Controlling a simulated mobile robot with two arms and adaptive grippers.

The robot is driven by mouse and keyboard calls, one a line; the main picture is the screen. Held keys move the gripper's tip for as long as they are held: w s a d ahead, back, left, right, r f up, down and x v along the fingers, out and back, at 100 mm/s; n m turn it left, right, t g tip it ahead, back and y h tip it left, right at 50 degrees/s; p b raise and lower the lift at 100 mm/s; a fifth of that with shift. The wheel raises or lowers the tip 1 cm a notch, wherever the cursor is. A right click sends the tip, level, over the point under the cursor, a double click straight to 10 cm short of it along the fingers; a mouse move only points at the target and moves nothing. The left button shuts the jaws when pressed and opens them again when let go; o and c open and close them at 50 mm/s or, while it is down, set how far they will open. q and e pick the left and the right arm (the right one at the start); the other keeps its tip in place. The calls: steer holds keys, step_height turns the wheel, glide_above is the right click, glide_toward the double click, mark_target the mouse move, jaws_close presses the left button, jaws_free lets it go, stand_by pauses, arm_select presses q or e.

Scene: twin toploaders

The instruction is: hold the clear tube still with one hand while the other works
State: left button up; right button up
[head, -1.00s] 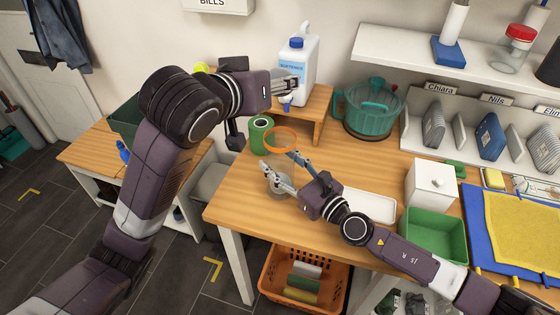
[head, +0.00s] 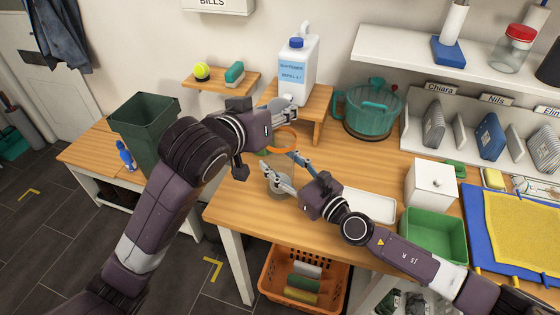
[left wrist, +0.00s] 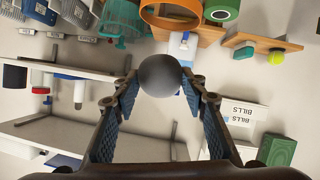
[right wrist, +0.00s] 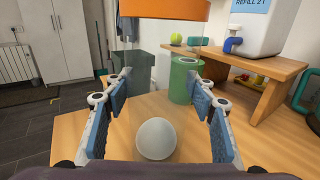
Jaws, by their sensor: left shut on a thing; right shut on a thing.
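The clear tube (right wrist: 148,62) has an orange rim (head: 284,138) and stands upright on the wooden table. My right gripper (right wrist: 160,95) is shut around its transparent wall. A pale rounded thing (right wrist: 156,139) shows low down through the wall. My left gripper (head: 289,111) is above the rim, a little to the back. It is shut on a grey ball-like thing (left wrist: 164,75), which hangs clear of the tube. In the left wrist view the orange rim (left wrist: 171,14) lies beyond this thing. The tube's wall is hard to see in the head view.
A green roll (right wrist: 183,80) stands close behind the tube. A softener jug (head: 297,72) stands on a small wooden riser (head: 318,100) behind. A teal pot (head: 367,108), white tray (head: 369,206) and green bin (head: 433,236) are to the right. A shelf overhangs the back right.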

arm_select(q)
steer(key=shift+f, duration=1.75)
steer(key=o, duration=1)
steer(key=v, duration=0.7)
steer(key=shift+s+a+r, duration=0.1)
steer(key=shift+s, duration=0.15)
